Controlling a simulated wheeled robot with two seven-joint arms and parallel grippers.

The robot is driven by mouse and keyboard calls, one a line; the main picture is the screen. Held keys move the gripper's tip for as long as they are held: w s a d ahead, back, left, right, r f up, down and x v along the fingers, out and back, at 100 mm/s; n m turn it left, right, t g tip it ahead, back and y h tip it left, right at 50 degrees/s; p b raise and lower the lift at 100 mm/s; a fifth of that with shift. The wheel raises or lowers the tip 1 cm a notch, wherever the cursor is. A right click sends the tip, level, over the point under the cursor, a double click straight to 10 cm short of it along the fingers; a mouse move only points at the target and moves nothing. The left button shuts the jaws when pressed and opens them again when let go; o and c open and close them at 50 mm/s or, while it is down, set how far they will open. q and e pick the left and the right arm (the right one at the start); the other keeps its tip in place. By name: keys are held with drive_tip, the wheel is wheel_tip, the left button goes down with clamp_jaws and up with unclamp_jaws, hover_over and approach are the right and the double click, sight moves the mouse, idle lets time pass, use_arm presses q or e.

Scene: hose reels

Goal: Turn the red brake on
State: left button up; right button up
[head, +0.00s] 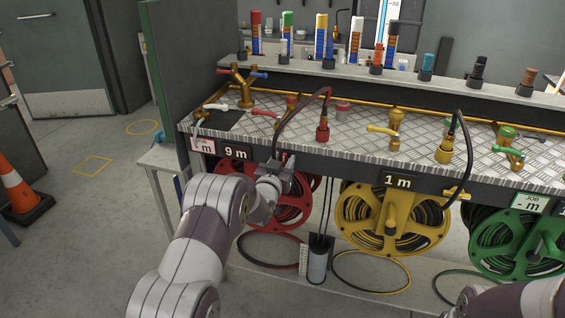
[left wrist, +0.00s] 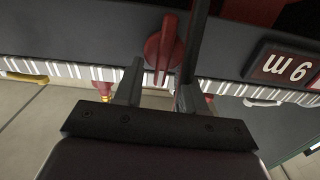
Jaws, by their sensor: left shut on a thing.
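The red brake (left wrist: 163,48) is a round red knob with a narrow lever on the dark front panel of the bench. It shows in the left wrist view, which is upside down, with the lever between my fingers. My left gripper (head: 282,166) is at the panel just right of the 9 m sign (head: 236,152), above the red reel (head: 277,204). In the left wrist view my gripper (left wrist: 160,86) is shut on the brake lever. In the head view the gripper hides the brake. My right gripper is out of view; only part of my right arm shows at bottom right.
A black hose (head: 283,127) loops down from the bench top close to my left gripper. A yellow reel (head: 392,218) and a green reel (head: 517,243) hang to the right. Valves stand on the metal bench top (head: 362,128). The floor at left is open, with a traffic cone (head: 19,190).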

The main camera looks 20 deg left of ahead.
use_arm(q)
drive_tip(key=shift+f, duration=0.15)
drive_tip(key=m+b, duration=0.2)
drive_tip(key=m, duration=0.1)
drive_tip(key=shift+d+f+b, duration=0.2)
drive_tip(key=shift+d+b, duration=0.15)
drive_tip(key=m+b, duration=0.3)
drive_tip(key=m, duration=0.1)
drive_tip(key=d+f+m+b, duration=0.1)
drive_tip(key=m+b, duration=0.2)
drive_tip(key=m, duration=0.2)
drive_tip(key=f+m+b, duration=0.1)
drive_tip(key=m+b, duration=0.2)
drive_tip(key=m, duration=0.2)
drive_tip(key=shift+d, duration=0.25)
drive_tip(key=shift+m, duration=0.4)
drive_tip(key=shift+r, duration=0.1)
drive_tip(key=o, duration=1)
drive_tip(key=shift+a, duration=0.1)
